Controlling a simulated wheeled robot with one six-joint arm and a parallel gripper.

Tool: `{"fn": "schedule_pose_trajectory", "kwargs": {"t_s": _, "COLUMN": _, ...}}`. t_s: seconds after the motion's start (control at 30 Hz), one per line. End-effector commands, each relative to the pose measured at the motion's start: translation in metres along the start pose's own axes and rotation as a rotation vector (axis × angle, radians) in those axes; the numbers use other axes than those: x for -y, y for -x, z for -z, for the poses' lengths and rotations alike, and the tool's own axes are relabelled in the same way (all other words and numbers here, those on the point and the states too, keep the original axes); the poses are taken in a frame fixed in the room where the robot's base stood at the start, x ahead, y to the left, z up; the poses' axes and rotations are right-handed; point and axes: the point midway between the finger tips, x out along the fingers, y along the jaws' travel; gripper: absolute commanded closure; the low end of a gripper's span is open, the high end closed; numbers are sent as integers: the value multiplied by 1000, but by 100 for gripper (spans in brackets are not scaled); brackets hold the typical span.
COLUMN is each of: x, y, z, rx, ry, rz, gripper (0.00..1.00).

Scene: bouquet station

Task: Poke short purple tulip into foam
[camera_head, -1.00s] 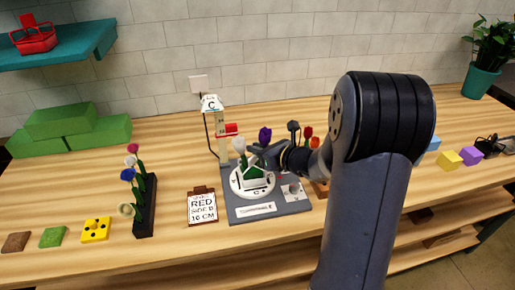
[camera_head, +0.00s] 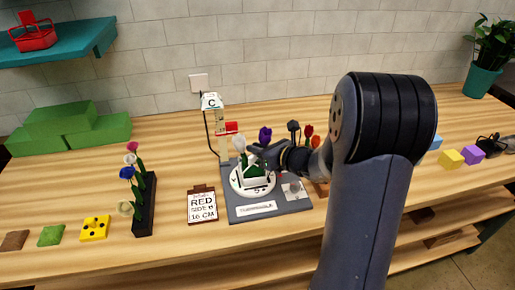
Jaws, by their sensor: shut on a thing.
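The purple tulip (camera_head: 265,135) stands upright at my gripper (camera_head: 256,151), its bloom just above the fingers. My gripper is shut on it; the fingers and the stem are small and partly dark against each other. The green foam (camera_head: 253,171) sits in a white holder (camera_head: 254,183) on a round white turntable, below my gripper. The stem's lower end is hard to make out, so I cannot tell whether it touches the foam. A white tulip (camera_head: 239,145) stands at the left of the foam.
The turntable is on a grey board (camera_head: 240,212), with a post and red marker (camera_head: 231,128) behind. A sign (camera_head: 202,206) stands left of it. A black flower rack (camera_head: 145,210) is further left. Red and dark tulips (camera_head: 307,131) stand behind my arm. Green blocks (camera_head: 65,128) lie back left.

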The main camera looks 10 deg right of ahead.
Motion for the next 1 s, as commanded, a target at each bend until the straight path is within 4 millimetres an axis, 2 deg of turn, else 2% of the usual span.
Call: {"fn": "schedule_pose_trajectory", "kwargs": {"t_s": 1.0, "x": 0, "y": -3, "z": 10, "rx": -8, "ry": -3, "rz": 0, "gripper": 100}}
